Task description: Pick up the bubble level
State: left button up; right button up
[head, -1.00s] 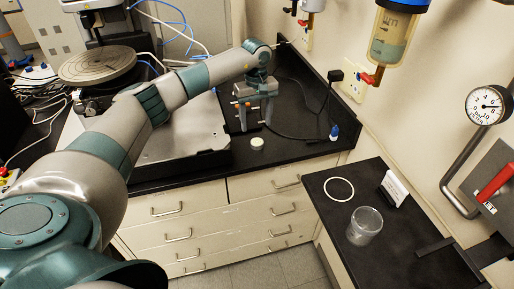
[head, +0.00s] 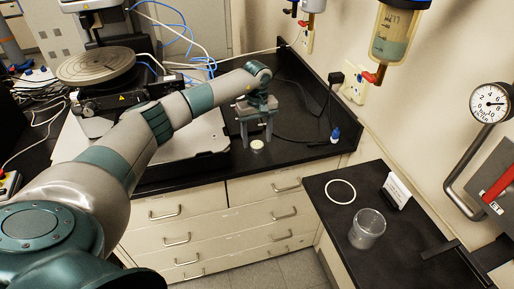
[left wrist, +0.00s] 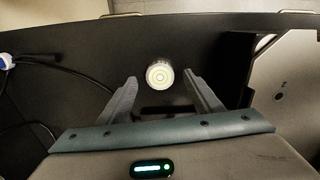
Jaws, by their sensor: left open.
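The bubble level (head: 257,146) is a small round pale disc lying on the black bench top near its front edge. In the left wrist view the bubble level (left wrist: 159,75) shows as a ringed circle just beyond the fingertips, about midway between them. My left gripper (head: 257,143) is open and points down over the bench, with its fingers close to the level. In the left wrist view the two fingers of my left gripper (left wrist: 160,77) stand apart with nothing between them. My right gripper is not in view.
A grey metal plate with a round stage (head: 97,64) stands to the left of the level. A lower black side bench holds a glass beaker (head: 367,229) and a white ring (head: 340,191).

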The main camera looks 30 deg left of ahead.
pick_arm(q)
notch_tip(320, 180, down, 2)
dwell(0.5)
jog(key=c, duration=1.2)
